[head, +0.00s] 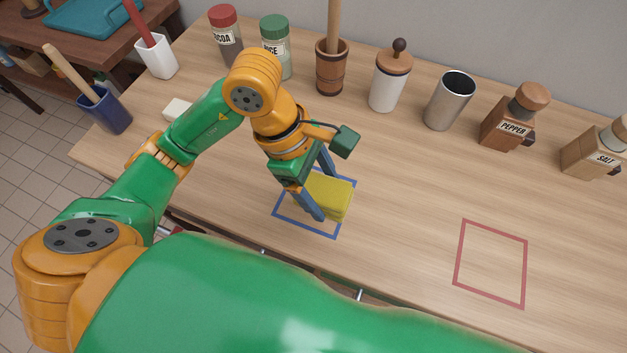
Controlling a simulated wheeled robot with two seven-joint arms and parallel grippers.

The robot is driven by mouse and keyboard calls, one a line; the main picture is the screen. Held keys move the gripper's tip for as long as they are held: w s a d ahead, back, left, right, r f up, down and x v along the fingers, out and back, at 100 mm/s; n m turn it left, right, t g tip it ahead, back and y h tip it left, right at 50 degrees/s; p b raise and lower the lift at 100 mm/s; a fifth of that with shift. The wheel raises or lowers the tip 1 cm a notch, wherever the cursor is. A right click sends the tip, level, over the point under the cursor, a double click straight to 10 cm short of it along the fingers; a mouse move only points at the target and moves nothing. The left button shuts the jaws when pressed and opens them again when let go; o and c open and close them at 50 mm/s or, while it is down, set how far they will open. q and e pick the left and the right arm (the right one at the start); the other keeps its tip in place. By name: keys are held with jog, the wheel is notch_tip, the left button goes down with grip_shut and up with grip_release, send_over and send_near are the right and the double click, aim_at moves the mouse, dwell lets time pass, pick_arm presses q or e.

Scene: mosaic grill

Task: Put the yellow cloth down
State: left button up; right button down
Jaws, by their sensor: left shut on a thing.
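The yellow cloth (333,194) is a folded block over the blue outlined area (337,233) on the wooden counter. My left gripper (324,196) reaches down from above and is shut on the cloth, one blue finger in front of it and one behind. Whether the cloth touches the counter cannot be told. The left part of the blue outline is partly covered by the gripper. A red outlined area (525,275) on the right of the counter is empty. My right gripper is not in view.
Along the back stand a cocoa jar (226,38), a green-lidded jar (275,45), a wooden churn (331,75), a white canister (388,85), a metal cup (449,102), a pepper mill (509,125) and a salt mill (592,155). The counter's middle right is clear.

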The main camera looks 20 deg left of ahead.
aim_at(315, 183)
pick_arm(q)
jog(key=w+f, duration=0.1)
jog(key=w+a+f, duration=0.1)
jog(key=f, duration=0.1)
jog(key=w+a+f, duration=0.1)
jog(key=shift+a+f, duration=0.15)
jog(key=shift+f, duration=0.25)
notch_tip(315, 183, down, 3)
jog(key=shift+w+r, duration=0.1)
jog(key=shift+r, duration=0.05)
jog(key=shift+f, duration=0.25)
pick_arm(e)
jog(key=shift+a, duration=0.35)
pick_arm(q)
jog(key=shift+f, duration=0.25)
jog(key=o, duration=1.2)
jog(key=shift+r, duration=0.1)
jog(key=shift+o, duration=0.2)
jog(key=shift+r+p, duration=0.3)
jog(key=v, duration=1.1)
jog(key=shift+a+r, duration=0.25)
jog(key=shift+r, duration=0.1)
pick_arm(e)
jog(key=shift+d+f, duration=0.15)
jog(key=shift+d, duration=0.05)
